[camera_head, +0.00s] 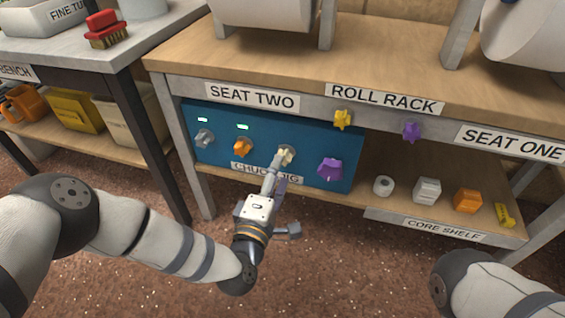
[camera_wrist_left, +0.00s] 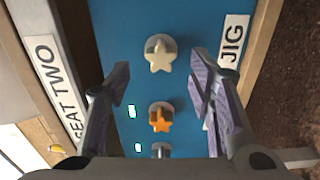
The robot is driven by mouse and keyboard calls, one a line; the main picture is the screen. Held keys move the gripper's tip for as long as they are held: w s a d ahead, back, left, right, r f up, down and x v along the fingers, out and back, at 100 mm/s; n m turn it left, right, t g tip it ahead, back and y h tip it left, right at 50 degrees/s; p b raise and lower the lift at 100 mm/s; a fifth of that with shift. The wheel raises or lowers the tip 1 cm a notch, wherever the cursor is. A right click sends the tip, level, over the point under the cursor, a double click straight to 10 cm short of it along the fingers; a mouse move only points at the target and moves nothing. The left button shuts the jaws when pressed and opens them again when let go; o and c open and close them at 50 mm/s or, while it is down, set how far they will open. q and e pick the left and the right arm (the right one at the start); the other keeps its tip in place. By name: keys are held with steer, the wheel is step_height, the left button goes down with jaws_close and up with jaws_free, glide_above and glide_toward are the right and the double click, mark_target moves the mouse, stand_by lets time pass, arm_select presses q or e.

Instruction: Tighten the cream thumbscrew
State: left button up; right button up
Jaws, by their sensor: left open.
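The cream thumbscrew (camera_head: 287,153) is a star-shaped knob on the blue panel (camera_head: 222,172) under the roll rack table. In the left wrist view the cream thumbscrew (camera_wrist_left: 159,55) stands on a round grey base, near the line between my fingertips and a little beyond them. My left gripper (camera_head: 274,172) reaches up to it from below and partly covers it in the head view. In the left wrist view the gripper (camera_wrist_left: 160,76) is open, with a finger on each side and gaps to the knob. My right gripper is out of view.
An orange knob (camera_head: 242,146) and a grey knob (camera_head: 204,138) sit left of it, each under a lit green light. A purple knob (camera_head: 330,168) is to the right. The core shelf (camera_head: 392,217) holds small parts. The floor in front is clear.

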arm_select(q)
steer(key=n+b, duration=0.1)
steer(key=n, duration=0.5)
steer(key=shift+w, duration=0.1)
steer(key=shift+b+x, duration=1.4)
steer(key=shift+x, duration=0.55)
steer(key=c, duration=1.1)
steer(key=shift+c, duration=0.2)
steer(key=shift+f, duration=0.1)
